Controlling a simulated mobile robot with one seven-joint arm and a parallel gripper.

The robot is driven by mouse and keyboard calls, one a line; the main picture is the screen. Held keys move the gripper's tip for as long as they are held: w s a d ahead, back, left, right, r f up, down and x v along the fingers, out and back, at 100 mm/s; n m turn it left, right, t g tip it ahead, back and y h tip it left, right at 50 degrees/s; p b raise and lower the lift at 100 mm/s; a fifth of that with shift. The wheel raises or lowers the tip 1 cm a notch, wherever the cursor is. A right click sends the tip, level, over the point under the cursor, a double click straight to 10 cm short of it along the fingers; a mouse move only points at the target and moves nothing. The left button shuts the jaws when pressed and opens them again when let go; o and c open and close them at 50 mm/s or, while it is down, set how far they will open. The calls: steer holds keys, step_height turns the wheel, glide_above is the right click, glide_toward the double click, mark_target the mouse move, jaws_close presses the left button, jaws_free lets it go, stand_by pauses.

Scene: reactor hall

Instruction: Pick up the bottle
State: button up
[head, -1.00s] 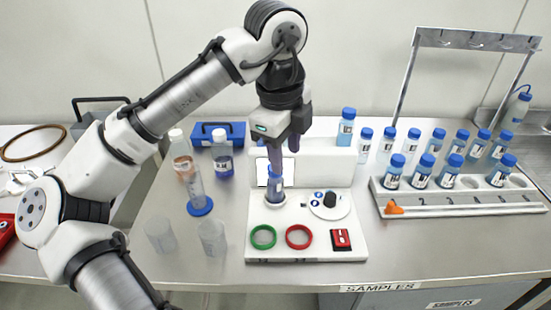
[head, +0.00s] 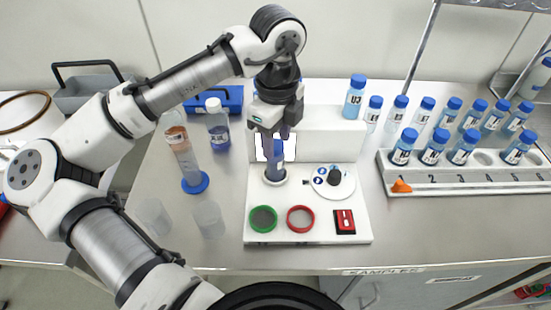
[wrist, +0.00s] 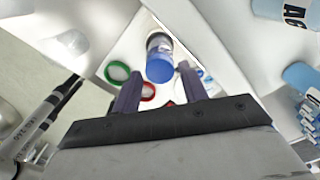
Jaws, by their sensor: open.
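A small blue-capped bottle (head: 276,172) with a pale label stands upright in the round holder of a white station (head: 258,222). In the head view my gripper's dark fingers hide much of it. My gripper (head: 277,148) points down at the bottle and is open. In the wrist view the bottle's blue cap (wrist: 159,67) lies between the two fingers of my gripper (wrist: 160,78), with space on both sides. How far the fingertips reach down along the bottle is hard to tell.
The station also bears a green ring (head: 263,218), a red ring (head: 300,218), a black knob (head: 334,176) and a red switch (head: 345,221). Tall glassware and clear beakers (head: 208,218) stand left. A numbered rack (head: 480,182) and several blue-capped bottles stand right.

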mark_target(276, 156)
step_height(276, 156, down, 6)
steer(key=shift+r+p, duration=0.15)
steer(key=shift+p, duration=0.2)
steer(key=c, duration=0.7)
